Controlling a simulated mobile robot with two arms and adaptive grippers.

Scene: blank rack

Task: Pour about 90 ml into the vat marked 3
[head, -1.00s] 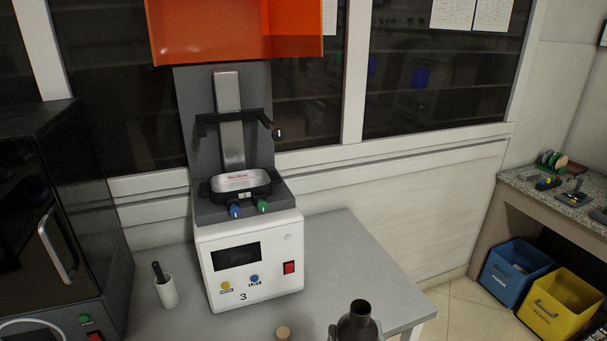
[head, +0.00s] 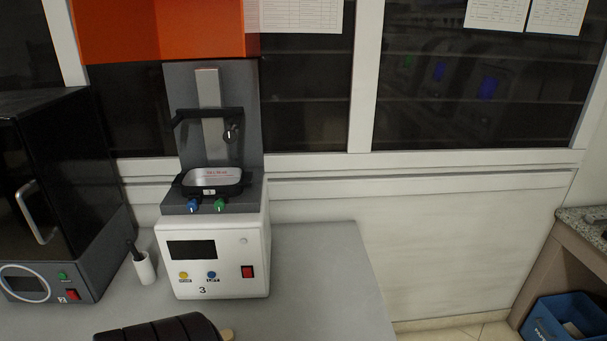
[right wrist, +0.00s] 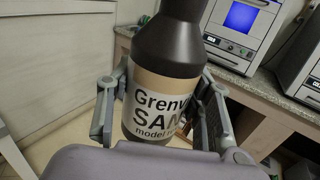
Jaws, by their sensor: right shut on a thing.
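The vat (head: 212,177) is a shallow tray in a black frame on the white machine marked 3 (head: 215,262). Its pale inner floor shows, with small red print too fine to read surely. A small white tag is on its front. My right gripper (right wrist: 163,112) is shut on a dark brown bottle (right wrist: 168,45) in the right wrist view, around its tan and white label. The bottle's top is cut off by the frame edge. My left gripper is not in view.
A black cabinet machine (head: 55,190) stands left, with a white cup holding a dark-handled tool (head: 145,268) beside it. An orange hood (head: 160,30) is above. The right tabletop (head: 325,280) is clear.

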